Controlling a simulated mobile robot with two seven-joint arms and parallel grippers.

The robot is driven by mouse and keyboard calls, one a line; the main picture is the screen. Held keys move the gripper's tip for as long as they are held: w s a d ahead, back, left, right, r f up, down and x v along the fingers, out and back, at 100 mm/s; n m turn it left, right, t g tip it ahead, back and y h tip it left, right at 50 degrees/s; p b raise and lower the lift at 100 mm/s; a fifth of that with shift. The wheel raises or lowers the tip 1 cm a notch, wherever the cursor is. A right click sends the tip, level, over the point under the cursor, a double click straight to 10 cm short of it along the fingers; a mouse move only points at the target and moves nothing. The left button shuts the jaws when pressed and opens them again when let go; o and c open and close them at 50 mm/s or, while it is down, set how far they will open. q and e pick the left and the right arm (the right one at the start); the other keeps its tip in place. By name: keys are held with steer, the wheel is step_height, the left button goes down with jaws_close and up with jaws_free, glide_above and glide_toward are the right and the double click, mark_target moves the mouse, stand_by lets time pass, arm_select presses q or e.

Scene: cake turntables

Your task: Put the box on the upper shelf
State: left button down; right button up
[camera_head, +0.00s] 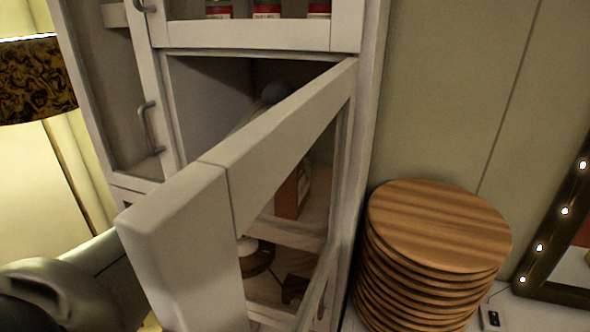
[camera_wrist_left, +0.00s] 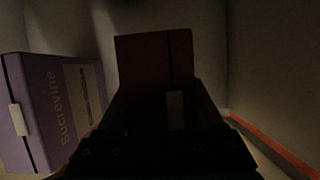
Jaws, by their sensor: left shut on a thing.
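In the left wrist view, a dark reddish-brown box (camera_wrist_left: 150,60) stands between the fingers of my left gripper (camera_wrist_left: 158,105), which is shut on it. The picture is dark, and the lower part of the box is hidden by the gripper. In the head view, my left arm comes in at the lower left and passes behind the open cabinet door (camera_head: 250,140); the gripper itself cannot be made out there. The cabinet (camera_head: 260,36) has several levels. An orange-brown box (camera_head: 290,192) shows through the door on a shelf (camera_head: 290,234). My right gripper is not in view.
A purple box (camera_wrist_left: 60,110) marked "Sucrevine" stands left of the held box. Red-labelled jars (camera_head: 266,9) sit on a higher level. The door juts toward me. Stacked round wooden boards (camera_head: 437,228) stand right of the cabinet, a lamp (camera_head: 35,80) left.

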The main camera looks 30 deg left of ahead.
arm_select(q)
jaws_free()
steer(key=shift+r, duration=0.1)
steer(key=b+v, duration=0.1)
steer(key=v, duration=0.4)
steer(key=shift+s+r, duration=0.1)
steer(key=shift+s, duration=0.1)
steer(key=shift+s+d+b, duration=0.5)
steer(key=shift+s+b, duration=0.05)
steer(key=shift+s, duration=1.35)
steer(key=shift+s+d+b, duration=0.45)
steer(key=shift+s+b, duration=0.15)
steer(key=shift+s, duration=1.35)
steer(key=shift+s+d+b, duration=0.5)
steer(key=shift+s+b, duration=0.05)
steer(key=shift+s, duration=1.35)
